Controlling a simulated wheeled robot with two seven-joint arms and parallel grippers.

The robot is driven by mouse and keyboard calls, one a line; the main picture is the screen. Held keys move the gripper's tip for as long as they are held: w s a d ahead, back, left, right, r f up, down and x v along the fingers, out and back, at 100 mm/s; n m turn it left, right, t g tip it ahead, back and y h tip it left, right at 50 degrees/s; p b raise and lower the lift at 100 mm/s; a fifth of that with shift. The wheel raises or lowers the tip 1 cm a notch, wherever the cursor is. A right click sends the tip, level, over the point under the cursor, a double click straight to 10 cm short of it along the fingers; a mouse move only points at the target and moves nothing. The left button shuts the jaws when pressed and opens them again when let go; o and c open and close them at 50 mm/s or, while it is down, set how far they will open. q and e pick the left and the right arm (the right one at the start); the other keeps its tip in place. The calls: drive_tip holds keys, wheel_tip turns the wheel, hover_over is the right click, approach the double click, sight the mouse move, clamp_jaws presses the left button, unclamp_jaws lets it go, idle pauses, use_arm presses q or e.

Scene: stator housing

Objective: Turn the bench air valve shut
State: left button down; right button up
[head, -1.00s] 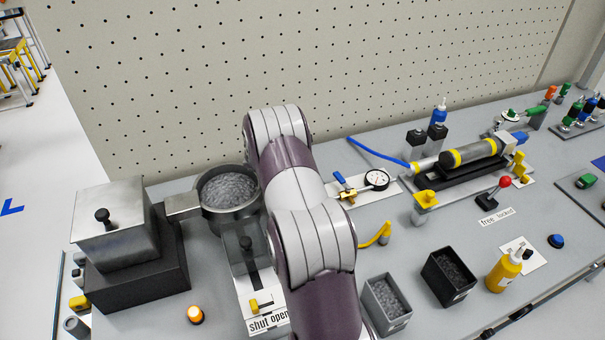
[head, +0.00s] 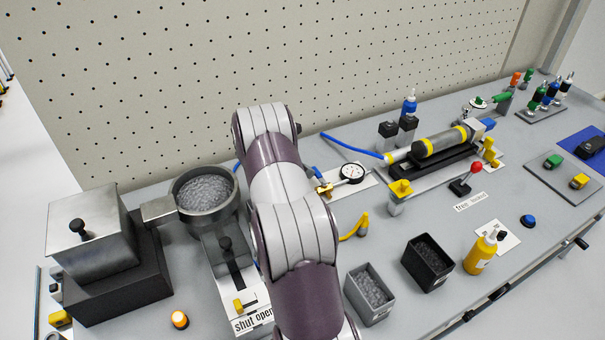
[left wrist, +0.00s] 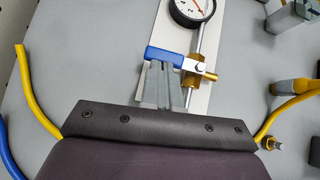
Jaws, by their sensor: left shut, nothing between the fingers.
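The air valve has a brass body (head: 324,189) and a blue lever (head: 316,173), just right of my left arm in the head view. In the left wrist view the blue lever (left wrist: 168,53) lies crosswise, its right end at the brass body (left wrist: 193,77). My left gripper (left wrist: 164,70) is shut and empty. Its grey fingertips are right at the lever's near side; I cannot tell whether they touch it. In the head view the gripper is hidden behind my arm. My right gripper is not in view.
A round pressure gauge (head: 351,173) sits beside the valve on a white plate. A yellow hose end (head: 360,228) stands to the front right. A bowl of grey granules (head: 206,190) is left of my arm. Two small bins (head: 370,312) (head: 411,279) stand in front.

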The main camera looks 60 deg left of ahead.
use_arm(q)
drive_tip(key=shift+d+f, duration=0.15)
drive_tip(key=shift+d, duration=0.2)
drive_tip(key=shift+s+d+b, duration=0.15)
drive_tip(key=shift+b, duration=0.15)
drive_tip(key=b+v, duration=0.1)
drive_tip(key=v, duration=1.1)
drive_tip(key=shift+s+r, duration=0.15)
drive_tip(key=shift+r, duration=0.15)
